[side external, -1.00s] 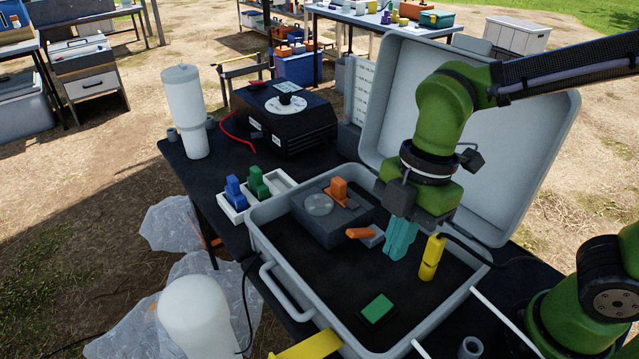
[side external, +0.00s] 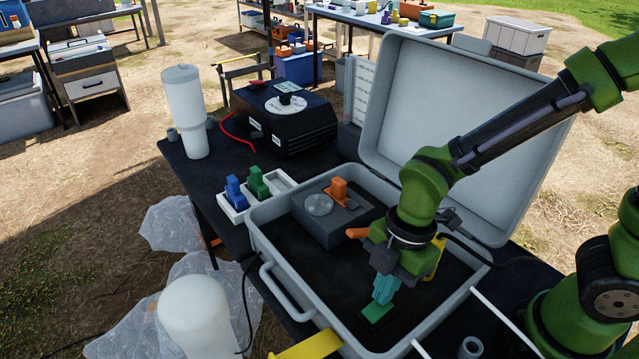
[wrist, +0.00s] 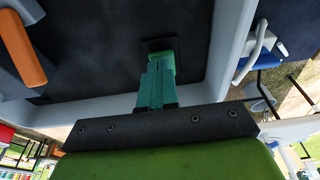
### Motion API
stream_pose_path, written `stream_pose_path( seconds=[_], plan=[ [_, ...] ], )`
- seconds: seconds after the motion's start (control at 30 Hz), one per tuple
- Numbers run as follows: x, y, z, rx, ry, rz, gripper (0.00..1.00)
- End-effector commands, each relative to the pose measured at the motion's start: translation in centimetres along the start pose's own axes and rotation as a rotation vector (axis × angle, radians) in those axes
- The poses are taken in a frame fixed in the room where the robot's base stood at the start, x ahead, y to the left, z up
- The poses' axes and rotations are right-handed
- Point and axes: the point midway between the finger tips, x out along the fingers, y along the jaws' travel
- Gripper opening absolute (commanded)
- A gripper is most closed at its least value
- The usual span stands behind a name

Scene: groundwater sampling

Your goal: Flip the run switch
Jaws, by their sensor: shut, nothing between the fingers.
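My gripper (side external: 382,298) is shut and empty, its teal fingers pointing down into the open grey case. The fingertips are at a green rocker-like piece (side external: 376,313) on the case floor, touching it or just above; I cannot tell which. In the wrist view, the gripper (wrist: 158,68) overlaps this green piece (wrist: 164,58), which sits on a dark square base and is partly hidden by the fingers. An orange lever (side external: 357,232) lies beside the dark box behind the gripper; an orange bar also shows in the wrist view (wrist: 22,48). No label identifies the run switch.
The case (side external: 262,240) has walls around the work and a raised lid (side external: 440,110) behind. A dark box (side external: 322,222) with an orange block is at the back left. The front-left case floor is clear.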

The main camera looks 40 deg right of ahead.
Motion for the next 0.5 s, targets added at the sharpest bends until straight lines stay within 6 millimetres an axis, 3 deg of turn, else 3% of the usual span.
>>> stream_pose_path(
  seconds=[0.13,0.5],
  plan=[
    [0.95,-0.01,1.02,0.004,-0.002,-0.003,0.0],
    [0.79,0.03,0.55,-0.002,0.0,0.0,0.0]
  ],
)
